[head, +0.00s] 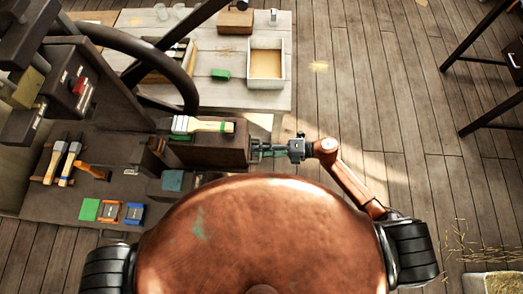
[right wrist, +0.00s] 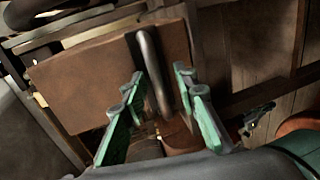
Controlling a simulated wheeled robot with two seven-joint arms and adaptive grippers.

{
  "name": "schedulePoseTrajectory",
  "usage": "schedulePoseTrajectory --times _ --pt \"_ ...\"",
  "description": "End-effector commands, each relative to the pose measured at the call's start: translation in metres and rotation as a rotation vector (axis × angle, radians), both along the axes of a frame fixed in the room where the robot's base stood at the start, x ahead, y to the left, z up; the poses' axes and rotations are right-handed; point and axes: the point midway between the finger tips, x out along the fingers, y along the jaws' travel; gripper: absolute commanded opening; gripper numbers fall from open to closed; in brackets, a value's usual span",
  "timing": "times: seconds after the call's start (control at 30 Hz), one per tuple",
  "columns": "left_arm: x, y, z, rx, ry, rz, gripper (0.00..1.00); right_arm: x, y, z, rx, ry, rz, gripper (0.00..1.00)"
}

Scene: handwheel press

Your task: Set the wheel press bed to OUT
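The press stands at the left of the head view, with a large black handwheel (head: 165,62) and a dark base (head: 95,145). A brown block that looks like the press bed (head: 222,152) sticks out to the right. It also shows in the right wrist view (right wrist: 85,65), with a bent grey metal handle (right wrist: 151,72) on its face. My right gripper (head: 262,149) is at the block's right end. In the right wrist view its green fingers (right wrist: 156,78) stand apart on either side of the handle, with gaps visible. My left gripper is out of view.
A brush (head: 207,125) lies on the brown block. Chisels (head: 66,163), a green block (head: 89,209) and a teal block (head: 172,181) are on the press base. A light table with a wooden tray (head: 250,65) stands behind. The floor at right is mostly clear.

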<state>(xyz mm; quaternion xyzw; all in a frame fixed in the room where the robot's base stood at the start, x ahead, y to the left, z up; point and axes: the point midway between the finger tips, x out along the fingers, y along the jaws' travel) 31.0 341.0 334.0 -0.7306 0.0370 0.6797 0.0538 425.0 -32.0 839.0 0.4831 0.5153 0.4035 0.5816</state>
Motion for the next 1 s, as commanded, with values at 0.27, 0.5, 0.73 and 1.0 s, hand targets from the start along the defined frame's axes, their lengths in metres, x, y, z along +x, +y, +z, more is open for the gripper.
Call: schedulePoseTrajectory --times 0.27,0.5,0.73,1.0 --pt "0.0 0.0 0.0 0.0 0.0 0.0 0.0 -0.005 -0.033 0.006 -0.003 -0.001 0.0 0.27" --pt "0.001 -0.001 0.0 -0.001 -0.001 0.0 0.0 -0.012 -0.081 0.017 -0.004 0.0 -0.001 0.27" --pt "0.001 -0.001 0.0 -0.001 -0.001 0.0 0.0 -0.017 -0.11 0.023 -0.003 0.001 0.001 0.27" --pt "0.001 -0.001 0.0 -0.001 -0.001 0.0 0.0 -0.017 -0.116 0.025 -0.001 0.0 0.0 0.27"
